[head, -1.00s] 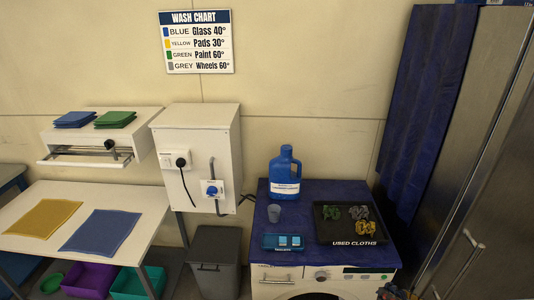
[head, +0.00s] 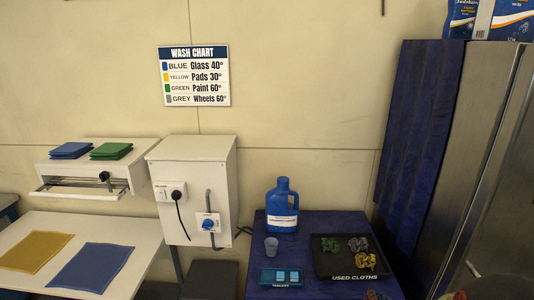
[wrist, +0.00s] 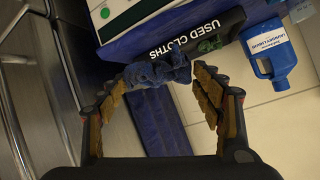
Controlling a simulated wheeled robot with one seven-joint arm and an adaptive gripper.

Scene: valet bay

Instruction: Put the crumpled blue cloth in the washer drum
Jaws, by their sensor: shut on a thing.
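My gripper (wrist: 165,75) is shut on the crumpled blue cloth (wrist: 158,71), which bunches between its two brown-padded fingertips in the wrist view. The cloth is held near the black used-cloths tray (wrist: 196,34); whether they touch is unclear. In the head view that tray (head: 322,263) holds green, grey and yellow crumpled cloths on the blue washer top (head: 265,228). The washer front and drum opening are out of the head view. The wrist view shows only part of the white washer panel (wrist: 118,22), and the drum is not visible.
A steel cabinet (head: 490,170) and dark blue panel (head: 420,140) stand to the right. A white table (head: 125,258) holds flat cloths.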

